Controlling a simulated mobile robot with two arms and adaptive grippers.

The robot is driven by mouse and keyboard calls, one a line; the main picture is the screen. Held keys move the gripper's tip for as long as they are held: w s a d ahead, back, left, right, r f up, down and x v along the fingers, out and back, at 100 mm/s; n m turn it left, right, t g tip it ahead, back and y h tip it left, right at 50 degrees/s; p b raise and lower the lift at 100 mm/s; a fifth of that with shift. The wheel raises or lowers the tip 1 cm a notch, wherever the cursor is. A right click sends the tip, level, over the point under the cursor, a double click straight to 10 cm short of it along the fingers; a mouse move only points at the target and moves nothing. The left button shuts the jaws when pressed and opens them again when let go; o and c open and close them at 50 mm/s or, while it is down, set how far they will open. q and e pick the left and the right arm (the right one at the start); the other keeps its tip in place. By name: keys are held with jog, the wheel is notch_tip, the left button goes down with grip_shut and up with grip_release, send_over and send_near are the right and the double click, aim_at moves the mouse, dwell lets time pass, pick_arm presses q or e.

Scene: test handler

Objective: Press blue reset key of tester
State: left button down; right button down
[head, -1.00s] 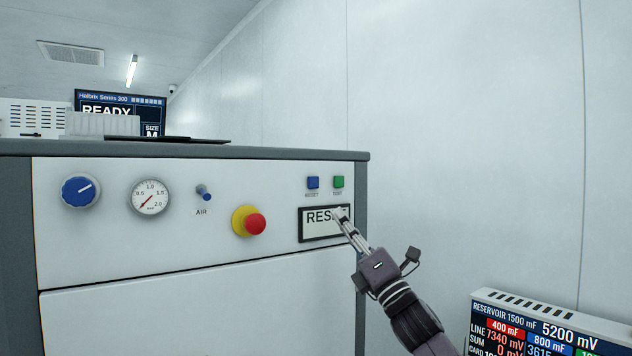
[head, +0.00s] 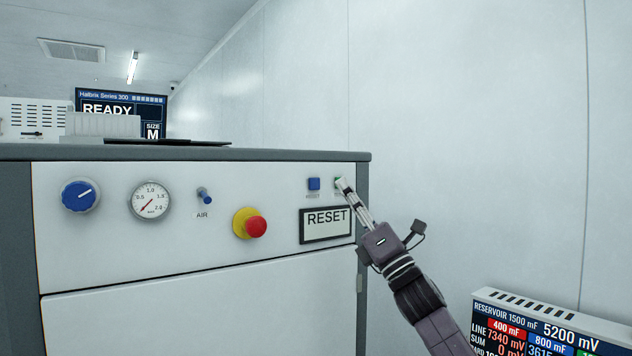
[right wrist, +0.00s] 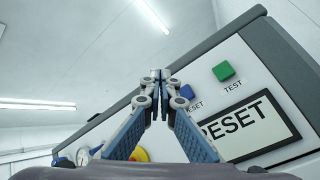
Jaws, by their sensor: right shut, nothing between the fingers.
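The blue reset key (head: 314,184) is a small square button high on the right of the tester's front panel (head: 110,245). It also shows in the right wrist view (right wrist: 187,92), just right of the fingertips. The green TEST key (right wrist: 223,71) is to its right; in the head view my fingertips hide most of it. My right gripper (head: 341,184) is shut and empty, its tips in front of the panel at the height of the keys. I cannot tell how far the tips are from the panel. My left gripper is not in view.
A display (head: 326,225) below the keys reads RESET. A red stop button (head: 256,227), an AIR switch (head: 204,195), a gauge (head: 151,201) and a blue knob (head: 80,195) are further left. A reservoir readout (head: 540,325) stands at lower right.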

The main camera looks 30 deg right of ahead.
aim_at(314, 184)
jog(key=shift+w+a+p, duration=0.2)
jog(key=shift+w+p, duration=0.3)
jog(key=shift+w, duration=1.2)
jog(key=shift+w+a+p, duration=0.15)
jog(key=shift+w+p, duration=0.3)
jog(key=shift+w, duration=1.25)
jog(key=shift+w, duration=0.2)
jog(key=shift+w, duration=0.25)
jog(key=shift+w, duration=0.35)
jog(key=shift+s, duration=0.1)
jog(key=shift+s+b, duration=0.45)
jog(key=shift+s, duration=0.3)
